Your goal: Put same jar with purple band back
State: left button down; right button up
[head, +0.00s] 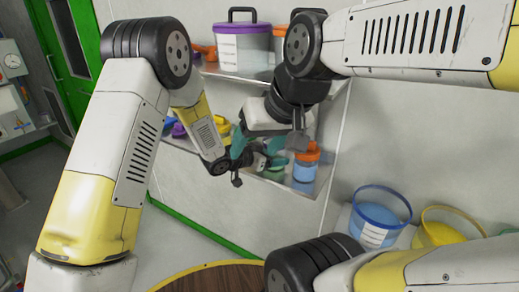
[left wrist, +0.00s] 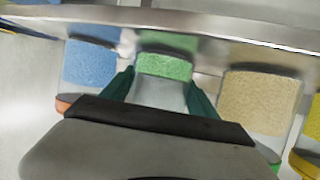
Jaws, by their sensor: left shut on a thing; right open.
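A clear jar with green contents (left wrist: 165,66) is between the teal fingers of my left gripper (left wrist: 158,92) in the left wrist view, which looks upside down. My left gripper (head: 276,162) is shut on this jar at the lower shelf in the head view. The jar's lid is hidden by the gripper, and I see no purple band on it. The jar base is close to the shelf; I cannot tell if it touches. My right gripper (head: 254,146) is open and seems empty, hanging in front of the lower shelf close to my left gripper.
Beside the held jar stand a blue-filled jar with an orange lid (head: 305,168) and a beige-filled jar (left wrist: 260,98). A yellow jar (left wrist: 306,150) is farther along. A purple-lidded tub (head: 241,48) stands on the upper shelf. Blue (head: 380,212) and yellow (head: 437,232) bins stand at right.

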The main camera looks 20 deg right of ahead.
pick_arm(q)
jog(key=shift+c, duration=1)
grip_release()
